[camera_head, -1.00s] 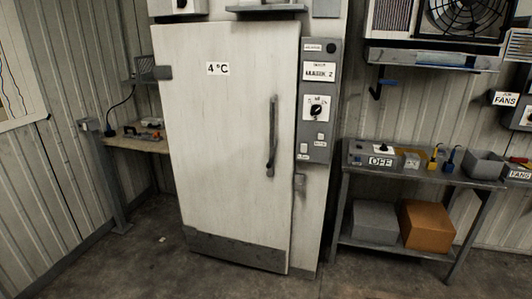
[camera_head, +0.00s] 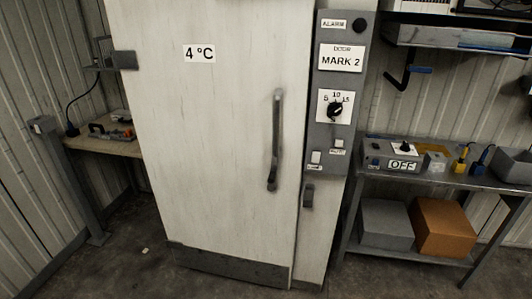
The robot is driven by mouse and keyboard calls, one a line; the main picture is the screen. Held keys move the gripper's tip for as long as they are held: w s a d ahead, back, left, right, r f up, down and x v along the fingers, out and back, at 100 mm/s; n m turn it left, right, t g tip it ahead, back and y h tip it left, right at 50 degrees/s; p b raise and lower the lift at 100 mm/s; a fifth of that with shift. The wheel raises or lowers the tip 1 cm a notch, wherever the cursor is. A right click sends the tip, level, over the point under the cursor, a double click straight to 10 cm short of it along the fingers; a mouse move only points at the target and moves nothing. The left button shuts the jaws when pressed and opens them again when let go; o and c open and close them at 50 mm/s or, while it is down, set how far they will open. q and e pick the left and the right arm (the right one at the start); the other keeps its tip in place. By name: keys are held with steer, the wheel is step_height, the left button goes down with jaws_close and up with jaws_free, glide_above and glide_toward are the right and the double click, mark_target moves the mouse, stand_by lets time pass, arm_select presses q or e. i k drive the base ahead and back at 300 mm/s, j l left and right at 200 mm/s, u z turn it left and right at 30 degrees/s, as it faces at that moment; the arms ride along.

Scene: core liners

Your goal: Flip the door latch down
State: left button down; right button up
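The tall white door (camera_head: 205,150) stands in the middle of the head view and looks shut. It bears a "4 °C" label (camera_head: 199,54). A dark vertical handle (camera_head: 276,140) is on its right side. A small dark grey latch-like piece (camera_head: 308,196) sits on the frame right of the handle, below the control panel. It is too small to tell its exact position. Neither of my grippers is in the head view.
A grey control panel (camera_head: 335,95) with a dial is right of the door. A metal shelf table (camera_head: 440,178) at the right carries an "OFF" box (camera_head: 400,162), with an orange-brown box (camera_head: 443,228) below. A small bench (camera_head: 105,147) stands at the left. The floor before the door is clear.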

mark_target(272, 186)
steer(key=i+j+z, duration=0.15)
steer(key=i+j, duration=0.3)
steer(key=i, duration=0.25)
steer(key=i+j+z, duration=0.15)
steer(key=i+j, duration=0.4)
steer(key=i, duration=0.15)
